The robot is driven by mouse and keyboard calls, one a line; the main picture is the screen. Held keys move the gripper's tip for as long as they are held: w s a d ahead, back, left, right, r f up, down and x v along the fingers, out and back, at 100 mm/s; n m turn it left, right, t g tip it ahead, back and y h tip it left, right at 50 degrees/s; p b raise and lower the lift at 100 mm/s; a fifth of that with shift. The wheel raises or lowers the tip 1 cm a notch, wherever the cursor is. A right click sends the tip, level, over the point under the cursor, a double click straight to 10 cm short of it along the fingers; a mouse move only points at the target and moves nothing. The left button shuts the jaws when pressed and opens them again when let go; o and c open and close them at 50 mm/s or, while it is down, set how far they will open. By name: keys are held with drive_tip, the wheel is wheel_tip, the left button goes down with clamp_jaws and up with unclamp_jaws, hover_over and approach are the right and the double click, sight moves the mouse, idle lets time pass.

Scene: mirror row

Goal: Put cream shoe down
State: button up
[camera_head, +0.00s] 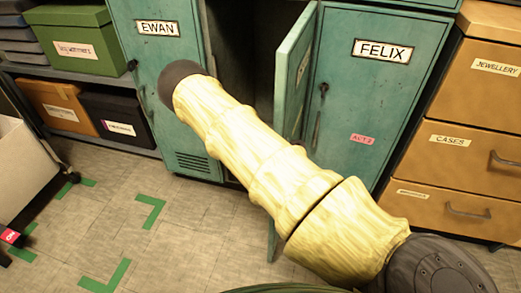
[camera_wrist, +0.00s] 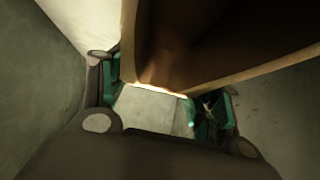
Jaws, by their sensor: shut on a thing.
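The wrist view shows a shoe-like thing (camera_wrist: 215,40) with a dark brown inside and a tan rim, filling the upper middle. I take it for the cream shoe; most of its outside is out of sight. My gripper (camera_wrist: 160,97), with green finger pads, is shut on its near end. A pale grey patch shows between the fingers; I cannot tell what it is. In the head view my arm in its cream sleeve crosses the lockers, and my gripper and the shoe are hidden.
An open locker (camera_head: 255,50) with its green door (camera_head: 293,75) swung out stands between the EWAN locker (camera_head: 160,75) and the FELIX locker (camera_head: 365,95). Tan drawers (camera_head: 455,150) stand at right, boxes (camera_head: 75,40) at left.

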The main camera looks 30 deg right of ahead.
drive_tip(key=o, duration=1.3)
drive_tip(key=shift+c, duration=0.2)
drive_tip(key=shift+f, duration=0.1)
drive_tip(key=shift+s+a+r, duration=0.1)
drive_tip(key=shift+a+r, duration=0.15)
drive_tip(key=shift+r, duration=0.15)
drive_tip(key=p+v, duration=0.4)
drive_tip(key=v, duration=0.7)
drive_tip(key=shift+s+a+r, duration=0.1)
drive_tip(key=shift+s, duration=0.05)
